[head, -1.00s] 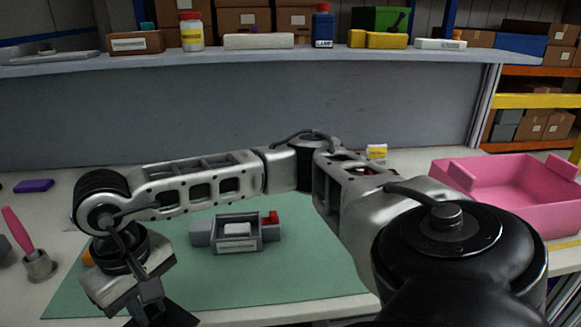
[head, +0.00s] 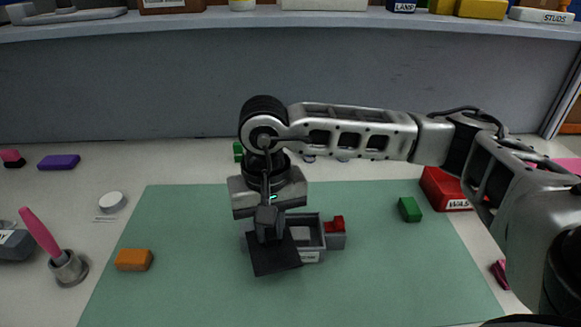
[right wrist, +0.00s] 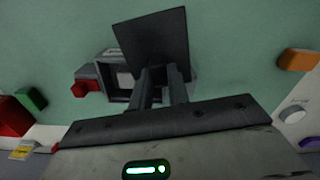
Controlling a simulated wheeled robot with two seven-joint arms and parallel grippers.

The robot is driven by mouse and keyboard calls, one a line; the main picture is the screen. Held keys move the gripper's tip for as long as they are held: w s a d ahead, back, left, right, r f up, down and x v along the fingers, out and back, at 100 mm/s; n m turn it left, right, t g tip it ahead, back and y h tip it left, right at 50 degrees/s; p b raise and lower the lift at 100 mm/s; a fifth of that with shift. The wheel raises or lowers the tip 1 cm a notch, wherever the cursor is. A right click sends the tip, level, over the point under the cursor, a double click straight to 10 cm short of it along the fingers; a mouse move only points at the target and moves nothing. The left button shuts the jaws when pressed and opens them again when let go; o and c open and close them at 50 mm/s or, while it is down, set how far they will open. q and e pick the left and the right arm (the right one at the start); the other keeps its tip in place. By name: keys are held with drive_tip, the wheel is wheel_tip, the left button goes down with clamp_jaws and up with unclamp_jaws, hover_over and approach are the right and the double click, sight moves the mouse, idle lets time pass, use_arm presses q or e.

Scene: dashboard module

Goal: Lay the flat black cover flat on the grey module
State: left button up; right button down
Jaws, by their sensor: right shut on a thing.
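The flat black cover (head: 276,260) is held in my right gripper (head: 268,232), which is shut on its edge. The grey module (head: 310,240) lies on the green mat, with a red block (head: 335,223) at its right end. In the head view the cover and gripper hide the module's left part. In the right wrist view the cover (right wrist: 155,38) extends beyond the fingertips (right wrist: 163,75) and overlaps part of the module (right wrist: 114,92). The cover appears to be above the module; I cannot tell the gap. My left gripper is not in view.
The green mat (head: 180,250) has free room around the module. An orange block (head: 134,260) lies at left, a green block (head: 410,209) at right. A cup with a pink-handled tool (head: 68,268) stands left of the mat. A red bin (head: 443,188) stands at back right.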

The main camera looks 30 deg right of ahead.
drive_tip(key=d+r+m, duration=0.1)
drive_tip(key=m, duration=0.2)
drive_tip(key=d+r+m+p, duration=0.1)
drive_tip(key=m, duration=0.3)
drive_tip(key=d+r+m+p, duration=0.1)
drive_tip(key=m, duration=0.2)
drive_tip(key=shift+s+d+r+m, duration=0.15)
drive_tip(key=shift+d+r+m, duration=0.15)
drive_tip(key=shift+d, duration=0.1)
drive_tip(key=d+f+m, duration=0.1)
drive_tip(key=m, duration=0.2)
drive_tip(key=d+f+m+b, duration=0.1)
drive_tip(key=m, duration=0.3)
drive_tip(key=d+m, duration=0.1)
drive_tip(key=m, duration=0.2)
drive_tip(key=shift+w+d+f, duration=0.35)
drive_tip(key=shift+w+f, duration=0.05)
wheel_tip(320, 180, down, 2)
drive_tip(key=shift+b, duration=1)
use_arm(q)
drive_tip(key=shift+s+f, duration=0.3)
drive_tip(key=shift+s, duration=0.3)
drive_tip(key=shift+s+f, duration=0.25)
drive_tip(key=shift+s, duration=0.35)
use_arm(e)
drive_tip(key=shift+f, duration=0.1)
